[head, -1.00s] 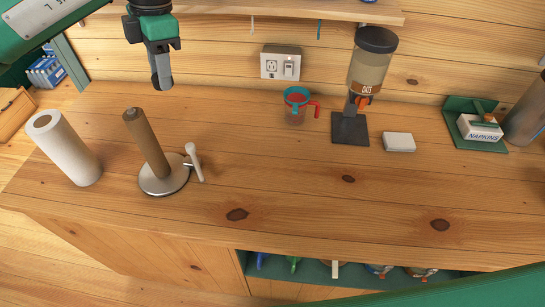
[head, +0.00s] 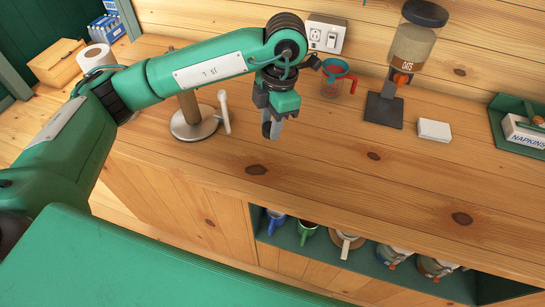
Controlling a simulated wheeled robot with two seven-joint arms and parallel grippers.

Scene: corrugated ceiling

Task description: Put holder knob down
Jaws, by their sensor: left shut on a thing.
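My left gripper (head: 272,129) hangs pointing down above the wooden counter (head: 330,160), right of the paper towel holder. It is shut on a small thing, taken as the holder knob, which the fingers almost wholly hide. The paper towel holder (head: 190,128) has a round metal base, a wooden post and a pale side arm (head: 224,112). My left forearm covers the top of the post. My right gripper is not in view.
A paper towel roll (head: 96,56) stands behind my left arm. The counter's front middle is clear; mugs sit on the shelf below.

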